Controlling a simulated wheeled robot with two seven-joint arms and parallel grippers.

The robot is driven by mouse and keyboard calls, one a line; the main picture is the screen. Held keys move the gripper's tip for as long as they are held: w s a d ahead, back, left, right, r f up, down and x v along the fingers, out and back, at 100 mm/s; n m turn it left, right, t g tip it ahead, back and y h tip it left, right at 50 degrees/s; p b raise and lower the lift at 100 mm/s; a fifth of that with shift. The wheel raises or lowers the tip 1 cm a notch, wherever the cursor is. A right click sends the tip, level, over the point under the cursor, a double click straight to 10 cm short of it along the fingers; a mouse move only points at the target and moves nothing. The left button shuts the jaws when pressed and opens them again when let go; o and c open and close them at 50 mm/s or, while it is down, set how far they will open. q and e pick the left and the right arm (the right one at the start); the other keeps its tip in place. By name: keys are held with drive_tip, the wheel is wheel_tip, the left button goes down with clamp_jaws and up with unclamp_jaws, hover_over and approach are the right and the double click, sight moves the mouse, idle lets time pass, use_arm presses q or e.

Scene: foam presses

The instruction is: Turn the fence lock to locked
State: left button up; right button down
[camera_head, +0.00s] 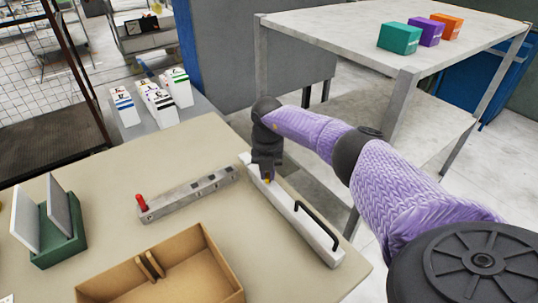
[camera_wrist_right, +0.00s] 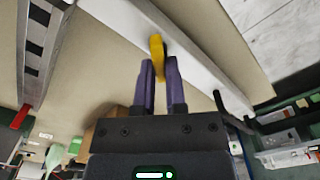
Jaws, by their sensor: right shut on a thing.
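The fence (camera_head: 310,232) is a long white bar with a black handle (camera_head: 316,226), lying along the right side of the beige table. Its lock (camera_wrist_right: 156,48) is a small yellow lever near the far end, and a bit of yellow shows under my gripper in the head view. My right gripper (camera_wrist_right: 159,72) reaches down at that far end, its purple fingers shut on the yellow lever. The fingers cover part of the lever, and I cannot read any lock marking. The fence also crosses the right wrist view (camera_wrist_right: 200,68). My left gripper is out of view.
A grey metal bar with a red knob (camera_head: 141,202) lies left of the fence. An open cardboard box (camera_head: 213,256) and a green holder with grey plates (camera_head: 66,246) stand nearer. A grey metal table (camera_head: 350,38) with several small boxes stands behind my right arm.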

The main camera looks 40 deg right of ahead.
drive_tip(key=m+p, duration=0.2)
drive_tip(key=m, duration=0.3)
drive_tip(key=shift+w+r+p, duration=0.15)
drive_tip(key=shift+p, duration=0.25)
drive_tip(key=m+p, duration=0.1)
drive_tip(key=m, duration=0.2)
drive_tip(key=shift+w, duration=0.1)
drive_tip(key=shift+m, duration=0.9)
drive_tip(key=c, duration=0.7)
unclamp_jaws()
wheel_tip(320, 180, up, 10)
drive_tip(key=p, duration=0.5)
